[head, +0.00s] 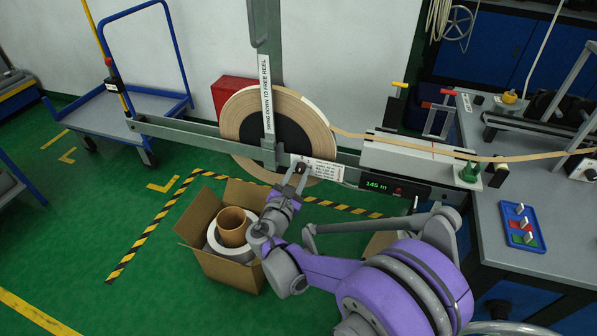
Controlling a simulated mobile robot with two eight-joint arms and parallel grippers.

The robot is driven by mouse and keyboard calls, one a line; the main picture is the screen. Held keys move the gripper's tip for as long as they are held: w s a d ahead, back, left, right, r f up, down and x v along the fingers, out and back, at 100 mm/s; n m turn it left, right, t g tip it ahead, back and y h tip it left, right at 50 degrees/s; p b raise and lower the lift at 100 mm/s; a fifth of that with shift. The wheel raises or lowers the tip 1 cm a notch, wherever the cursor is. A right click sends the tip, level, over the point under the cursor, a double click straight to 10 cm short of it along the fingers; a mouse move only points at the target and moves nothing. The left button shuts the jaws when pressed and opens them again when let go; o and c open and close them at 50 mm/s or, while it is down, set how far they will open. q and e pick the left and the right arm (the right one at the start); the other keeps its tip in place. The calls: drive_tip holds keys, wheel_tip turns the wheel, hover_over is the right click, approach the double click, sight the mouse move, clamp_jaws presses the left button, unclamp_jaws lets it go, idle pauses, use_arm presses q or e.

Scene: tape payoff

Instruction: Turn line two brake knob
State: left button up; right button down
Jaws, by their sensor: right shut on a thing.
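A large reel of tan tape (241,113) hangs on the grey payoff frame, with a dark round core. My right gripper (299,171) is at the frame's horizontal beam, low and right of the reel's core, beside a white printed label (322,169). It is shut on a small dark knob (301,167), which looks like the brake knob; the fingers mostly hide it. Its marking cannot be read here. My left gripper is out of view.
An upright grey bar (267,70) labelled "swing down to free reel" crosses the reel. A green display (376,185) reads about 145 m. An open cardboard box (190,222) stands below left of my wrist.

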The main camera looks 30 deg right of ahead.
drive_tip(key=m+p, duration=0.1)
drive_tip(key=m, duration=0.4)
drive_tip(key=shift+m, duration=0.3)
drive_tip(key=m+p, duration=0.1)
drive_tip(key=m, duration=0.5)
drive_tip(key=m+p, duration=0.1)
drive_tip(key=m, duration=0.5)
drive_tip(key=shift+f+p, duration=0.1)
drive_tip(key=shift+p, duration=0.25)
drive_tip(key=m+p, duration=0.1)
drive_tip(key=m, duration=0.5)
drive_tip(key=c, duration=0.6)
unclamp_jaws()
drive_tip(key=shift+o, duration=0.2)
drive_tip(key=shift+s, duration=0.1)
